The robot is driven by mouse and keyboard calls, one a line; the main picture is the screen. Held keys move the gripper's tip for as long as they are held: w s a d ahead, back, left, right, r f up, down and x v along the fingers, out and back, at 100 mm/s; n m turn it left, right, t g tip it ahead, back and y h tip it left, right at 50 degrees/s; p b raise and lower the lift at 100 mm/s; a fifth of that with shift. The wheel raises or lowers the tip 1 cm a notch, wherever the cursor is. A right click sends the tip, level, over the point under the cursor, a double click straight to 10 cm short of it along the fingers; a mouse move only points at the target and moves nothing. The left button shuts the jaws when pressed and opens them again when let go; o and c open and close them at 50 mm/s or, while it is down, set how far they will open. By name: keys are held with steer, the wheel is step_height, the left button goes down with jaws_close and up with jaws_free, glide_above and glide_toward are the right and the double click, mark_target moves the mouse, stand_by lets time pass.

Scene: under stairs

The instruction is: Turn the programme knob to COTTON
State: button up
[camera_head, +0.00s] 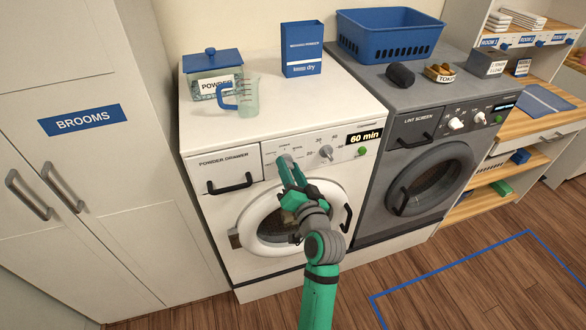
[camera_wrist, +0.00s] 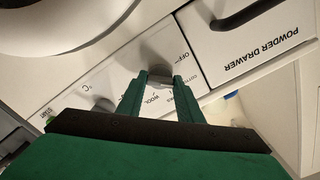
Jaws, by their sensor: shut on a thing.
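The white washing machine (camera_head: 200,240) stands at the middle left, with its control panel along the top front. The programme knob (camera_wrist: 160,77) is the left knob on that panel, right of the powder drawer (camera_head: 226,174). My gripper (camera_head: 285,163) reaches the panel from the front and is shut on this knob, one finger on each side. In the wrist view, my gripper (camera_wrist: 160,85) also shows on the knob, and the panel appears upside down. The labels OFF, COTTON (partly hidden) and WOOL show around the knob. Its pointer direction cannot be told.
A second, temperature knob (camera_head: 326,152) sits to the right, beside the "60 min" display (camera_head: 364,137) and a green button (camera_head: 363,151). The drawer handle (camera_wrist: 245,15) juts out close by. A jug (camera_head: 246,97) and powder box (camera_head: 214,76) stand on top.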

steer(key=o, duration=1.1)
steer(key=shift+d, duration=0.25)
steer(key=shift+a, duration=0.2)
steer(key=shift+s, duration=0.1)
steer(key=v, duration=1)
steer(key=shift+s+d, duration=0.1)
steer(key=shift+s, duration=0.25)
